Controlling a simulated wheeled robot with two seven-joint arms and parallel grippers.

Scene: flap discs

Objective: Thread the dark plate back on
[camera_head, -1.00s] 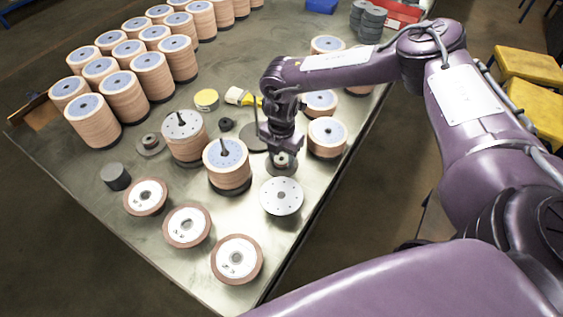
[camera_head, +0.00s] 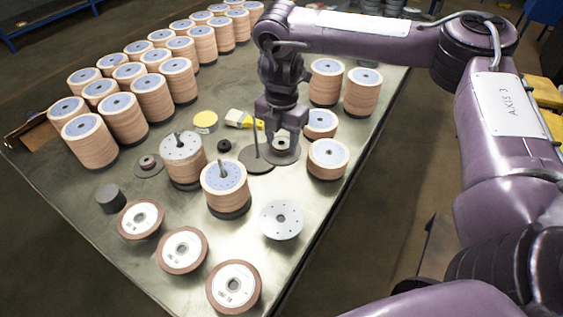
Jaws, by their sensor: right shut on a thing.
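My right gripper (camera_head: 284,133) points down and is shut on the hub of a dark round plate (camera_head: 290,157). The plate looks level; its height above the table is hard to tell. A thin upright rod (camera_head: 254,140) on a dark round base (camera_head: 257,164) stands just left of it. The plate overlaps the base's edge in the picture, and the rod is outside the plate. A similar dark plate with a hub (camera_head: 149,165) lies at the left. My left gripper is not in view.
Two disc stacks with pins, one grey-topped (camera_head: 183,166) and one blue-topped (camera_head: 225,190), stand left of the rod. A light plate with holes (camera_head: 281,220) lies in front. Short stacks (camera_head: 327,160) stand close on the right.

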